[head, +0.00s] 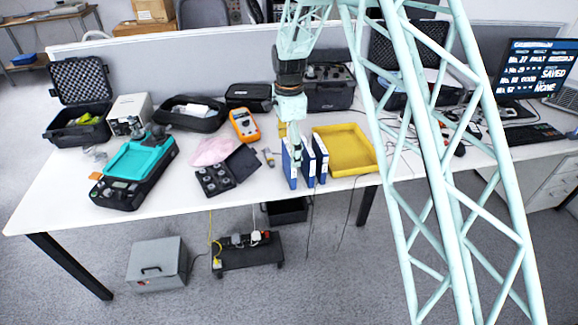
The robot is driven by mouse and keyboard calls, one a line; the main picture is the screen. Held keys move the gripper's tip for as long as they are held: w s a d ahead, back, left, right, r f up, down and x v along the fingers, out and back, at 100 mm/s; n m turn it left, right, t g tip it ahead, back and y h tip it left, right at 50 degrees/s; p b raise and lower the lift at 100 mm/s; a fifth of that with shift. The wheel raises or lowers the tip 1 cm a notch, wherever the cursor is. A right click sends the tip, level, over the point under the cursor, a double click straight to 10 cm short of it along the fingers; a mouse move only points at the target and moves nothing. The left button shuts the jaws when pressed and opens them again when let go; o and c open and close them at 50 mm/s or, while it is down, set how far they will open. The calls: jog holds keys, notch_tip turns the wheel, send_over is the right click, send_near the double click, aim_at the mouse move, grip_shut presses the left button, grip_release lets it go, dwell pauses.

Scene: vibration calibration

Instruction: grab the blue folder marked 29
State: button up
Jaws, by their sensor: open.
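Several narrow blue folders stand upright side by side near the table's front edge: a left one (289,168), a middle one (307,162) and a right one (321,158). Their number labels are too small to read, so I cannot tell which is marked 29. My gripper (297,152) points down from above at the left and middle folders and partly covers their tops. It is open. I cannot tell whether its fingers touch a folder or straddle one.
A yellow tray (371,166) lies right of the folders. An orange multimeter (244,126), a black block with round parts (213,180) and a teal-topped device (138,158) are on the left. The white table's (265,187) front edge is close to the folders.

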jog(key=shift+f, duration=1.1)
jog(key=shift+f+b, duration=0.9)
jog(key=shift+f, duration=1.7)
jog(key=c, duration=1)
